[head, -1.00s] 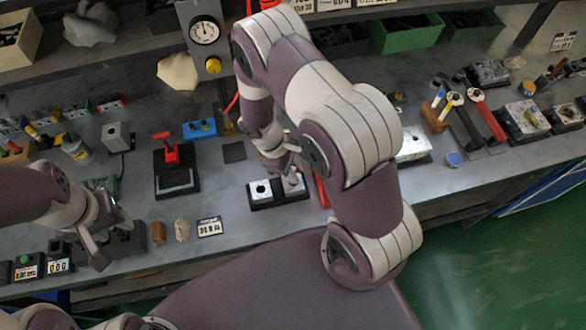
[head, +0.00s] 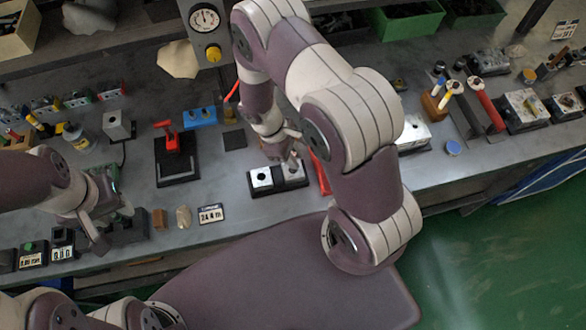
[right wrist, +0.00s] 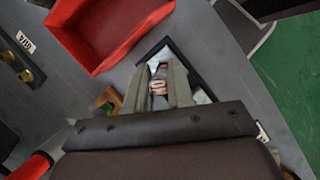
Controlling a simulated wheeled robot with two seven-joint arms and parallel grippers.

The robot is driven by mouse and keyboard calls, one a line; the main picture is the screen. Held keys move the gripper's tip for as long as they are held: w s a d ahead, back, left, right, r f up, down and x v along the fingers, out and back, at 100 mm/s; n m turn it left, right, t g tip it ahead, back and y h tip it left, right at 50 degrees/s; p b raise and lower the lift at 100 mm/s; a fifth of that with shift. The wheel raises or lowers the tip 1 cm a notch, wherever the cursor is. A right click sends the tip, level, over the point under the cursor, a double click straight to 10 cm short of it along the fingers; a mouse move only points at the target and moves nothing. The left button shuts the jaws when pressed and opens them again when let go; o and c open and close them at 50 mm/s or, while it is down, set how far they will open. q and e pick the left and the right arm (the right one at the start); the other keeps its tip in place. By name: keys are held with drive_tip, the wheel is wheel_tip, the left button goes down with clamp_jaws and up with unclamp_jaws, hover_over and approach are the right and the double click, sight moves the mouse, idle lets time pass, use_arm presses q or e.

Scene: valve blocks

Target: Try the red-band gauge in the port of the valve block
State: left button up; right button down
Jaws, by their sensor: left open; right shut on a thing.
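The valve block is a pair of silver-grey blocks (head: 261,179) on a black base, in the middle of the bench in the head view. The left one shows a dark round port on top. My right gripper (head: 291,157) is over the right-hand one. In the right wrist view my right gripper (right wrist: 158,88) is shut on the gauge (right wrist: 159,86), a small grey cylinder with a red and a white band. Its lower end is hard to see, so I cannot tell whether it is in a port. My left gripper (head: 116,226) is open and empty above the bench's left front.
A red-handled clamp on a black plate (head: 178,172) and a blue block (head: 199,117) stand left of the block. A display label (head: 211,214) lies near the front edge. A red tray (right wrist: 112,28) is close by in the right wrist view.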

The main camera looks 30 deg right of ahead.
drive_tip(key=shift+r+p, duration=1.9)
drive_tip(key=shift+r, duration=0.6)
